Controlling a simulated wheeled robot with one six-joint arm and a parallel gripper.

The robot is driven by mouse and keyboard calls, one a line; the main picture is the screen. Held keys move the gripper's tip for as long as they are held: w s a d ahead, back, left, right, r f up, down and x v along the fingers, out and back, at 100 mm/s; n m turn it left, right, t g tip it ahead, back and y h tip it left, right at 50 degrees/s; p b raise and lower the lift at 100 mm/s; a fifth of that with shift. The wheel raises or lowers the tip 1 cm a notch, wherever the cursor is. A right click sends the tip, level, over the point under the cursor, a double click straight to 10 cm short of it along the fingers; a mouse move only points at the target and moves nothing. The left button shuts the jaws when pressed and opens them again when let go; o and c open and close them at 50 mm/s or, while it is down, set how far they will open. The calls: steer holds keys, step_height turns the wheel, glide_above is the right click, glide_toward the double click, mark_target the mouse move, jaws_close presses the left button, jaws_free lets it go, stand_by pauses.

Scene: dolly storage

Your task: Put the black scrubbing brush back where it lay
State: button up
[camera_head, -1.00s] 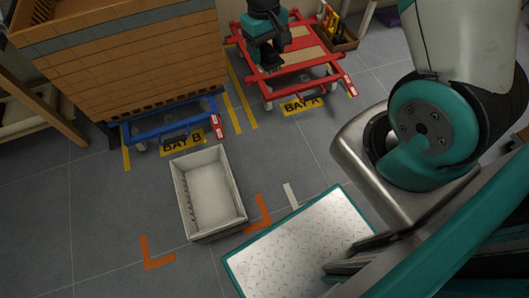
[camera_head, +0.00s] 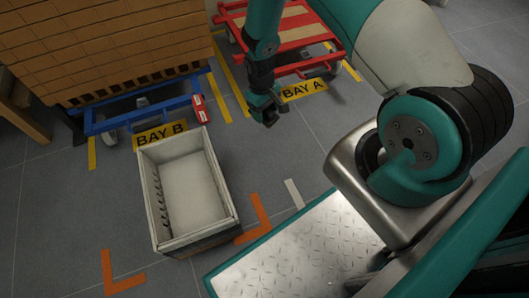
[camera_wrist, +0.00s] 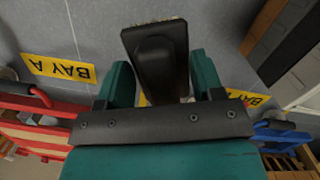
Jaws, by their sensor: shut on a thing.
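In the wrist view my gripper (camera_wrist: 160,85) is shut on the black scrubbing brush (camera_wrist: 154,58). The brush sticks out beyond the teal fingers, and pale bristles show along its far edge. In the head view my gripper (camera_head: 267,108) hangs above the grey floor between the two bay labels, to the right of the pale open crate. The brush is too dark and small there to tell from the gripper. Neither view shows which spot the brush lay in.
The open crate (camera_head: 146,190) looks empty and stands on the floor among orange corner marks (camera_head: 256,222). Behind are a blue dolly (camera_head: 120,120) under a tall brown load and a red dolly (camera_head: 285,62). BAY A (camera_head: 304,90) and BAY B (camera_head: 160,133) labels mark the floor.

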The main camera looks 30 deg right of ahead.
step_height(320, 180, down, 19)
steer(key=b, duration=1)
steer(key=shift+f, duration=0.15)
steer(key=shift+f, duration=0.1)
steer(key=shift+f, duration=0.15)
steer(key=o, duration=1)
